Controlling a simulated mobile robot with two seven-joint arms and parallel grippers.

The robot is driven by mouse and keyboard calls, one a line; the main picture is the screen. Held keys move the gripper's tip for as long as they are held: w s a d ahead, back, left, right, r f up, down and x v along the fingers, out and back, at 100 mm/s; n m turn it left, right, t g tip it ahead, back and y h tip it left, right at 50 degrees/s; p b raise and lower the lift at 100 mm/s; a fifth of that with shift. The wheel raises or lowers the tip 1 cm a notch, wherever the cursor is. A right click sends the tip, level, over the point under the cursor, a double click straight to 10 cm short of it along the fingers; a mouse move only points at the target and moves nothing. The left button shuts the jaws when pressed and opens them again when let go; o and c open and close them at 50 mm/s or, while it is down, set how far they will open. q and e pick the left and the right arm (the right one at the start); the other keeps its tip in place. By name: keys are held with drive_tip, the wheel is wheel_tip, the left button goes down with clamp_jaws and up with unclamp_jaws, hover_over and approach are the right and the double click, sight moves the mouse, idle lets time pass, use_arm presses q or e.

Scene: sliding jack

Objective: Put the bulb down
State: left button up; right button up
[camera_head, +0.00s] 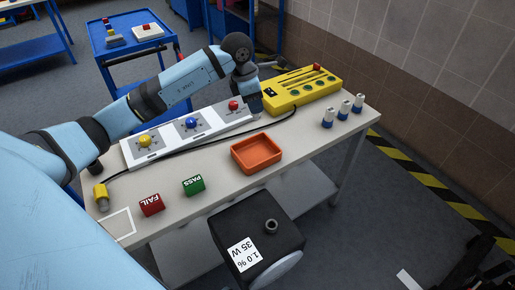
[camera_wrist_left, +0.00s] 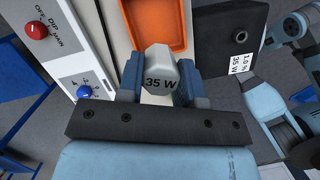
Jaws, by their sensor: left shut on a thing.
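My left gripper (camera_head: 255,103) is at the far side of the table (camera_head: 225,208), by the right end of the white button panel (camera_head: 167,142) and the yellow box (camera_head: 300,88). In the left wrist view its two blue fingers (camera_wrist_left: 160,88) are shut on the bulb (camera_wrist_left: 158,64), a pale faceted piece marked "35 W". In the head view the gripper mostly hides the bulb. I cannot tell whether the bulb touches the table. My right gripper is not in view.
An orange tray (camera_head: 236,157) lies mid-table. Several small white-and-blue pieces (camera_head: 344,110) stand at right. Red FAIL (camera_head: 151,205) and green PASS (camera_head: 193,186) blocks sit near the front edge. A black box (camera_head: 240,220) with a "35 W" label is in front. A cable crosses the table.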

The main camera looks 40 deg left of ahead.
use_arm(q)
drive_tip(key=shift+f+b, duration=0.55)
drive_tip(key=shift+f, duration=7.3)
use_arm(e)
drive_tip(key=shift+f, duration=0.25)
use_arm(q)
drive_tip(key=shift+f, duration=0.15)
drive_tip(key=o, duration=1.1)
drive_tip(key=shift+r, duration=0.3)
drive_tip(key=p+v, duration=0.1)
drive_tip(key=v, duration=1)
drive_tip(key=shift+s+a+r, duration=0.1)
drive_tip(key=shift+r, duration=0.25)
